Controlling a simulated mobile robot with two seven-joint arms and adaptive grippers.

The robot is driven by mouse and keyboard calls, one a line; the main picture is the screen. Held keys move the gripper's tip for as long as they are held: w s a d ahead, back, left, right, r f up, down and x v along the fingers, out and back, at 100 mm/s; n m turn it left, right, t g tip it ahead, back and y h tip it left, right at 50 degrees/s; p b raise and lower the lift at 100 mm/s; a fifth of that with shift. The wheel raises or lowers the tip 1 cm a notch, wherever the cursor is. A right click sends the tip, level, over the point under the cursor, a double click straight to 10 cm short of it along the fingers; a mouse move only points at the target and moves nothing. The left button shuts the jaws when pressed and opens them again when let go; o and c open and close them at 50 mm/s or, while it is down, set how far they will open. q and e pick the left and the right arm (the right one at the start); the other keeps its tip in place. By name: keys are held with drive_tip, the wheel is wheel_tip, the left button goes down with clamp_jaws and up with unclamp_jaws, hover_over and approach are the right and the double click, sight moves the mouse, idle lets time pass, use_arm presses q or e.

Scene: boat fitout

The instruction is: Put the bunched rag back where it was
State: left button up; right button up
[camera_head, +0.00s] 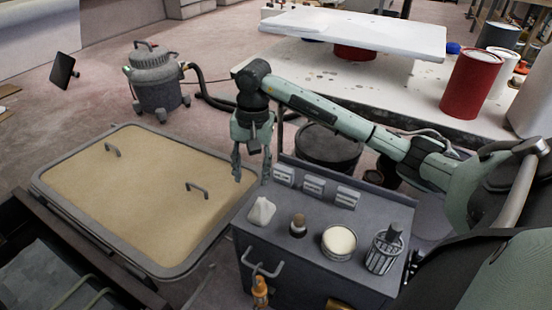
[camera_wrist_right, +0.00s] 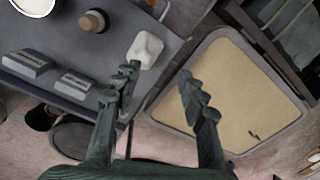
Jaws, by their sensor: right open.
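The bunched rag (camera_head: 261,210) is a small white, peaked lump. It sits on the grey cabinet top (camera_head: 318,215), close to that top's left edge in the head view. My right gripper (camera_head: 252,182) hangs fingers down, open and empty, above and slightly behind the rag. In the right wrist view the rag (camera_wrist_right: 146,49) shows just beyond the spread fingers (camera_wrist_right: 158,72), nearer the left finger and apart from them as far as I can tell. My left gripper is not in view.
On the cabinet stand a brown-topped bottle (camera_head: 298,225), a round pale-topped tin (camera_head: 339,243), a wire holder (camera_head: 384,250) and several small labelled blocks (camera_head: 314,187). A large framed tan panel (camera_head: 140,200) with handles lies left of the cabinet. A shop vacuum (camera_head: 157,82) stands behind.

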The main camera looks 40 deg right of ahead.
drive_tip(key=a+r+m+t+y, duration=0.3)
drive_tip(key=a+y, duration=0.6)
drive_tip(key=a, duration=1.2)
wheel_tip(320, 180, up, 15)
drive_tip(key=w+a+m+t+y, duration=0.3)
drive_tip(key=m+t+y, duration=0.45)
drive_tip(key=m, duration=0.75)
drive_tip(key=w+d+f+m+t+h, duration=0.15)
drive_tip(key=d+m+t+h, duration=0.25)
drive_tip(key=d+m+h, duration=0.65)
drive_tip(key=w+d+f+m+t+h, duration=0.15)
drive_tip(key=d+m+t+h, duration=0.4)
drive_tip(key=m, duration=0.95)
drive_tip(key=s+d+f+m+g+h, duration=0.3)
drive_tip(key=s+d+f+m, duration=0.15)
drive_tip(key=f, duration=0.25)
drive_tip(key=s+d+f+m+g+h, duration=0.25)
drive_tip(key=f+m+g, duration=0.2)
drive_tip(key=f, duration=0.25)
drive_tip(key=s+f+m+g+y, duration=0.1)
drive_tip(key=s+f+m+g, duration=0.3)
drive_tip(key=s, duration=0.6)
drive_tip(key=s+a+f+m+g+y, duration=0.1)
drive_tip(key=s+f+m+g, duration=0.4)
drive_tip(key=s+f, duration=0.4)
drive_tip(key=shift+s+a+f, duration=0.25)
drive_tip(key=shift+s+f, duration=0.05)
drive_tip(key=shift+s, duration=0.25)
